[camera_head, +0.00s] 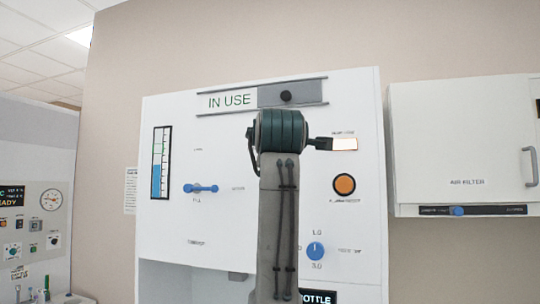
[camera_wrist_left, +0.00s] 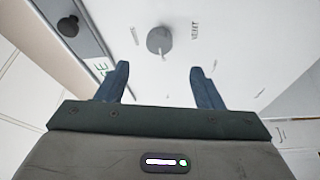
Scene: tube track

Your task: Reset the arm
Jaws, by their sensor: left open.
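My left gripper (camera_wrist_left: 160,70) shows in the left wrist view with its two blue-grey fingers apart and nothing between them. A round grey knob (camera_wrist_left: 160,40) on the white panel lies just beyond and between the fingertips, beside a label like "VENT". I cannot tell how far the fingertips are from it. In the head view my left arm (camera_head: 278,225) rises from the bottom in front of the white panel (camera_head: 215,135). Its fingers and the grey knob are hidden there. My right gripper is in neither view.
The panel carries an "IN USE" slider (camera_head: 286,96), a blue lever (camera_head: 201,188), a level gauge (camera_head: 160,176), an orange button (camera_head: 344,184) and a blue dial (camera_head: 315,250). An air filter cabinet (camera_head: 455,150) hangs at right. Another control panel (camera_head: 30,215) stands at left.

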